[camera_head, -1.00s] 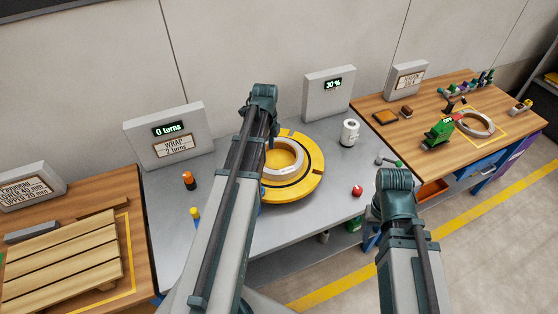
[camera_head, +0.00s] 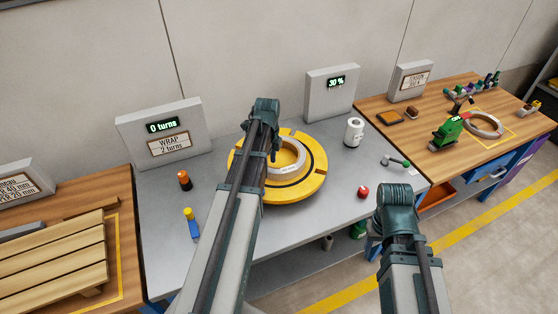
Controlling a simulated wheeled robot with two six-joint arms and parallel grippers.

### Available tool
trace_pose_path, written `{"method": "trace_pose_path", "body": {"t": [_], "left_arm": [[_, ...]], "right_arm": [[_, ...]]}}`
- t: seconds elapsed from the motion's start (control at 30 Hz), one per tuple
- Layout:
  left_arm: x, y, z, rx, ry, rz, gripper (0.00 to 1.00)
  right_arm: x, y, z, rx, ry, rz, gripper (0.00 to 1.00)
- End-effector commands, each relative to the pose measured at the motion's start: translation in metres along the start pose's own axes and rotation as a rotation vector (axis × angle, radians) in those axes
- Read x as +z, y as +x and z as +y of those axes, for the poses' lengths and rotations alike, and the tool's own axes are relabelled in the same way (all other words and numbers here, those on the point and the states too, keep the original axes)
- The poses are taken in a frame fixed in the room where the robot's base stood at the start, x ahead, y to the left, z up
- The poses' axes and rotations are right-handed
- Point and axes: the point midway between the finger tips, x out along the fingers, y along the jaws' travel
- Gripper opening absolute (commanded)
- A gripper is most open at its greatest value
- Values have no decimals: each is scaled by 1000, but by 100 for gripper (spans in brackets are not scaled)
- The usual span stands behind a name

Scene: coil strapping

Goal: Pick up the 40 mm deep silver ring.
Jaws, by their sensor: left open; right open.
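A pale silver ring (camera_head: 291,173) lies flat on the yellow turntable (camera_head: 312,183) in the middle of the grey table. Another silver ring (camera_head: 486,125) lies on the wooden bench at the right, beside a green tool. Its depth, like that of the first ring, cannot be read from here. My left arm reaches up across the grey table, and its dark end, with my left gripper (camera_head: 274,155) pointing down, is in front of the turntable and hides part of the first ring's left side. My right arm ends low at the right, by the grey table's front edge; its jaws are hidden.
The green tool (camera_head: 446,133) stands beside the right ring. A slatted wooden pallet (camera_head: 55,262) is at the left.

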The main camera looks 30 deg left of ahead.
Motion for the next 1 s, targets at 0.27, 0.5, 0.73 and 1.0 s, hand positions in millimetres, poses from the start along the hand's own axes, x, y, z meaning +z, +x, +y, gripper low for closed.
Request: {"method": "trace_pose_path", "body": {"t": [0.27, 0.5, 0.73, 1.0], "left_arm": [[-2, 36, -2, 0, 0, 0, 72], [-1, 35, -2, 0, 0, 0, 72], [-1, 35, -2, 0, 0, 0, 37], [-1, 35, -2, 0, 0, 0, 0]], "right_arm": [[-2, 36, -4, 0, 0, 0, 50], [-2, 35, -3, 0, 0, 0, 50], [-2, 35, -3, 0, 0, 0, 50], [-2, 35, -3, 0, 0, 0, 50]]}}
